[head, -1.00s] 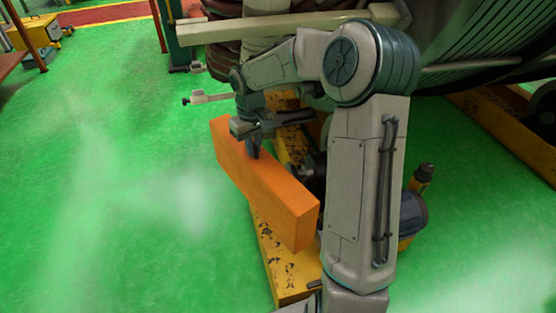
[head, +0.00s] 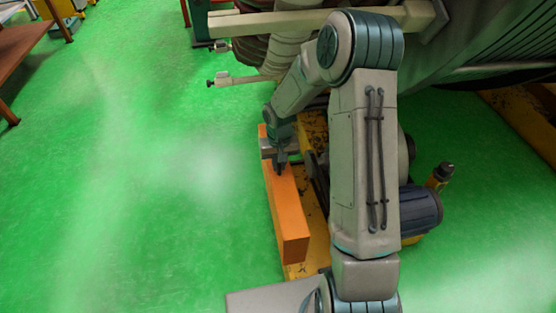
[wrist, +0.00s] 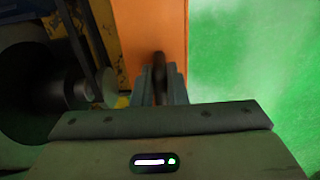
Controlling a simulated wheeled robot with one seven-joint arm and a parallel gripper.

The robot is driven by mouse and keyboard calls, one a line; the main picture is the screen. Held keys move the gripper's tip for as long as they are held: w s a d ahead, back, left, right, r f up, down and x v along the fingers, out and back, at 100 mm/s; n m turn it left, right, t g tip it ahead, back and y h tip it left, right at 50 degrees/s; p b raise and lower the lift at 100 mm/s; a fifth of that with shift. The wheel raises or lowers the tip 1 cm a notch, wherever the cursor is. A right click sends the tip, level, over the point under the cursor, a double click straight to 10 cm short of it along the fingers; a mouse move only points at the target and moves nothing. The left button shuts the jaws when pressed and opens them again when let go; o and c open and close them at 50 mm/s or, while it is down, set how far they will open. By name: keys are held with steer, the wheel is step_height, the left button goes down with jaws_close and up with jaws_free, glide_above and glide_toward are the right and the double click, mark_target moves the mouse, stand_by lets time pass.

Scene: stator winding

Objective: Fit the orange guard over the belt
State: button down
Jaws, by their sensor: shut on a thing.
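The orange guard (head: 287,214) is a long box-like cover. My gripper (head: 281,169) is shut on it near the middle of its top. In the head view the guard hangs along the left edge of the yellow machine base (head: 318,232), its long side running roughly away from me. In the wrist view the guard (wrist: 150,35) lies beyond the fingers (wrist: 160,82), with dark round pulley-like parts (wrist: 70,85) to its left. A dark belt-like strip (wrist: 92,40) runs between them and the guard. I cannot tell whether the guard touches the base.
A large ribbed machine body (head: 480,40) and a pale beam (head: 310,20) stand at the back. Green floor (head: 140,190) on the left is clear.

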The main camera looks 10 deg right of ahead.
mark_target(288, 170)
steer(key=d+f+b, duration=0.1)
steer(key=f, duration=0.1)
steer(key=d+f+b, duration=0.1)
steer(key=f+b, duration=0.1)
steer(key=d+f+b, duration=0.1)
steer(key=f, duration=0.2)
steer(key=shift+b, duration=0.4)
steer(key=d+p, duration=0.3)
steer(key=d, duration=0.9)
steer(key=shift+d+p, duration=0.3)
steer(key=shift+f+b, duration=0.9)
steer(key=shift+f, duration=0.35)
stand_by(0.8)
steer(key=c, duration=1.4)
jaws_free()
steer(key=shift+o, duration=0.2)
step_height(288, 170, up, 14)
steer(key=p, duration=0.4)
